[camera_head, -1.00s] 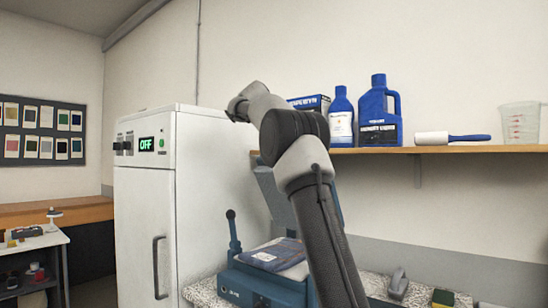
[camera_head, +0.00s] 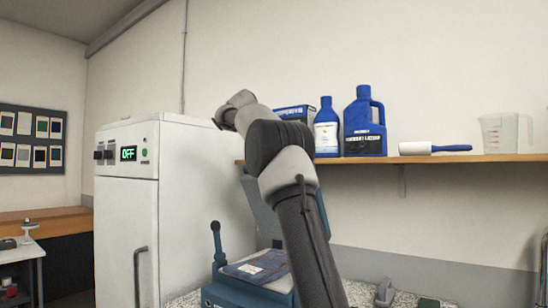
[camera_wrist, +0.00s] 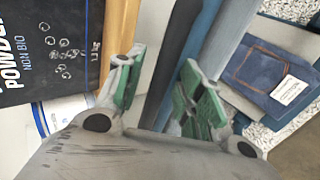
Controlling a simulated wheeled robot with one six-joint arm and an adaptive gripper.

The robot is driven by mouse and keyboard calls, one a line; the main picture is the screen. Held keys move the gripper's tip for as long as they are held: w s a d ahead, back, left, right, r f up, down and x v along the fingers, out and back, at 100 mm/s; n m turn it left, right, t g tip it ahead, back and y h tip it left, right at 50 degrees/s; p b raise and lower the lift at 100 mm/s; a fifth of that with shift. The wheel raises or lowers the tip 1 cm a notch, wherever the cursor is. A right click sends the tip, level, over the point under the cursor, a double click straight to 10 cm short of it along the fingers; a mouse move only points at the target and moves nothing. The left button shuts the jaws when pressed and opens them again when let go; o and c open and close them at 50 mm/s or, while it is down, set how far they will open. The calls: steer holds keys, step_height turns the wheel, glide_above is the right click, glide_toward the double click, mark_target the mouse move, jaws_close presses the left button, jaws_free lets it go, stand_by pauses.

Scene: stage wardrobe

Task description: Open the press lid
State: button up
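The blue press (camera_head: 225,293) stands on a speckled worktop in the head view. Its blue-grey lid (camera_head: 262,203) is raised and leans up behind my arm, which hides much of it. Folded blue denim (camera_head: 255,268) with a pale label lies on the press bed; it also shows in the wrist view (camera_wrist: 265,72). My gripper (camera_wrist: 160,85) has green pads and its fingers are apart. Long blue-grey strips (camera_wrist: 205,40), seemingly the lid, pass behind and between the fingers. I cannot tell whether they touch. The head view does not show the fingertips clearly.
A white cabinet (camera_head: 180,200) reading OFF stands left of the press. A wooden shelf (camera_head: 450,158) above right holds blue bottles (camera_head: 365,125), a lint roller (camera_head: 430,148) and a measuring jug (camera_head: 505,132). In the wrist view, a dark powder box (camera_wrist: 50,50) is close beside the left finger.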

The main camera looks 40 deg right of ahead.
steer(key=v, duration=1.2)
steer(key=w+a+f+y, duration=0.25)
steer(key=w+f, duration=0.35)
steer(key=f, duration=0.5)
steer(key=s+a+f+m+y, duration=0.1)
steer(key=s+a+f+y, duration=0.1)
steer(key=s+a+f, duration=0.3)
steer(key=s+a+f+m+y, duration=0.1)
steer(key=s+a+f, duration=0.1)
steer(key=s+f, duration=0.5)
steer(key=s+a+f+m+y, duration=0.1)
steer(key=s+f, duration=0.7)
steer(key=s, duration=1)
steer(key=s+a+f+m+t+y, duration=0.1)
steer(key=s+a+f, duration=0.4)
steer(key=s, duration=0.8)
step_height(320, 180, down, 3)
steer(key=shift+y, duration=0.75)
